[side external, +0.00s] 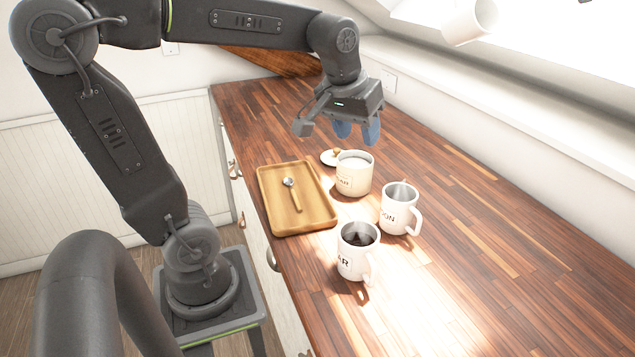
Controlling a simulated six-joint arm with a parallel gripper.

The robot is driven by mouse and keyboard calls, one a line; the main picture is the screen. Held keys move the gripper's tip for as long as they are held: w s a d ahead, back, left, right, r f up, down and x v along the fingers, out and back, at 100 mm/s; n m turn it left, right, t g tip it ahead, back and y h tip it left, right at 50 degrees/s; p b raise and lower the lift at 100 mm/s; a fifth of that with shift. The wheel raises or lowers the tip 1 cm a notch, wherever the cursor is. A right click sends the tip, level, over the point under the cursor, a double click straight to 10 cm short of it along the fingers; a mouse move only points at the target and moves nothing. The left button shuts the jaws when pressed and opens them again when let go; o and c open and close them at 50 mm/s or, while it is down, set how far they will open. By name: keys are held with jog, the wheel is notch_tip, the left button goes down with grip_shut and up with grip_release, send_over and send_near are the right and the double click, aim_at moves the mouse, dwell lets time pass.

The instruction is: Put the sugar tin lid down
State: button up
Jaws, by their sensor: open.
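The sugar tin lid (329,158) is a pale disc with a small tan knob. It lies on the wooden counter just behind and left of the sugar tin, which partly hides it. The sugar tin (354,175) is a cream, open-topped pot with dark lettering and white contents. My gripper (357,132) is above the counter, close behind and above the tin, with blue fingertips pointing down. It is open, and nothing shows between its fingers.
A wooden tray (273,207) with a spoon (291,192) lies left of the tin. A white mug (397,210) and a mug with dark contents (356,250) stand in front. The counter (470,230) is clear on the right, bounded by a white wall.

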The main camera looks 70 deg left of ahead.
jog(key=s+d+f+m+t+h, duration=0.1)
jog(key=s+d+f+m, duration=0.3)
jog(key=s+d+m, duration=0.2)
jog(key=s+d, duration=0.2)
jog(key=s, duration=0.2)
jog(key=shift+s+t, duration=0.3)
jog(key=shift+s, duration=0.1)
